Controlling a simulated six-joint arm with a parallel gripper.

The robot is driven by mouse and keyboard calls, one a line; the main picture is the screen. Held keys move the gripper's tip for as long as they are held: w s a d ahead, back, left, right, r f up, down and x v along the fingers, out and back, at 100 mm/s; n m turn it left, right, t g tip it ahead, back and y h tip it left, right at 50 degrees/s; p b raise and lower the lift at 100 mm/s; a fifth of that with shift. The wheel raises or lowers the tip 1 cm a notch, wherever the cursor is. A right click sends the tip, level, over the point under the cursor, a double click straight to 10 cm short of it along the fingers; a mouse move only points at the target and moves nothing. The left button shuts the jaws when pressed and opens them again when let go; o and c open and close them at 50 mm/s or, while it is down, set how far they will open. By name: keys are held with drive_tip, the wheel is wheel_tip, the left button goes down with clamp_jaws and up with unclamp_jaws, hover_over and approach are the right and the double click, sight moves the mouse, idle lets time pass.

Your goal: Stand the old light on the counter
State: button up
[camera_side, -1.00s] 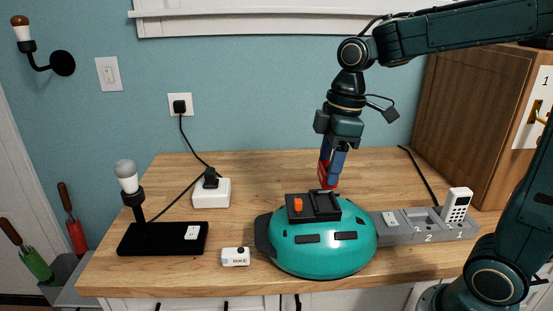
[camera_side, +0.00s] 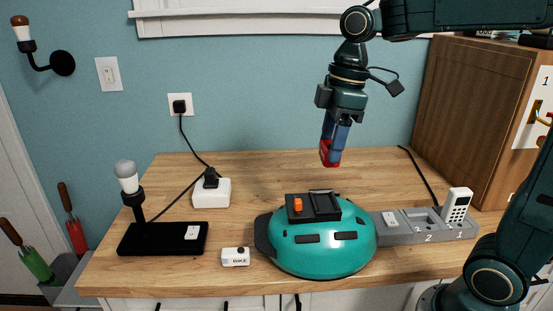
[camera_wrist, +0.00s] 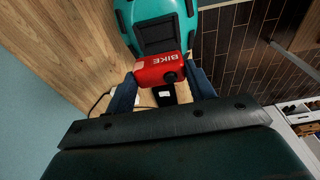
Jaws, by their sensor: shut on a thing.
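My gripper (camera_side: 331,150) is shut on a small red light (camera_side: 330,158), holding it in the air above and behind the teal helmet (camera_side: 322,248). In the wrist view the red light (camera_wrist: 160,69) shows the word BIKE and a dark button, between the two blue fingers (camera_wrist: 163,88). A white light marked BIKE (camera_side: 235,257) lies on the wooden counter (camera_side: 270,170), left of the helmet. The helmet has a black mount (camera_side: 313,207) with an orange button on top. The frames do not say which light is old.
A black lamp stand (camera_side: 163,239) with a bulb and a white plug box (camera_side: 211,192) stand at left. A grey numbered tray (camera_side: 405,238) with a white remote (camera_side: 456,205) is right of the helmet. A wooden cabinet (camera_side: 470,120) stands at right. The back middle counter is clear.

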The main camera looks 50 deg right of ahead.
drive_tip(key=w+a+f, duration=0.1)
drive_tip(key=w+a, duration=0.3)
drive_tip(key=w, duration=0.5)
drive_tip(key=w+a+f, duration=0.2)
drive_tip(key=w+a, duration=0.3)
drive_tip(key=w, duration=0.4)
drive_tip(key=shift+w+d+f, duration=0.1)
drive_tip(key=shift+d+f, duration=0.05)
drive_tip(key=shift+f, duration=4.75)
drive_tip(key=shift+w+d+f, duration=0.1)
drive_tip(key=shift+f, duration=4.75)
drive_tip(key=shift+f, duration=0.15)
drive_tip(key=o, duration=1)
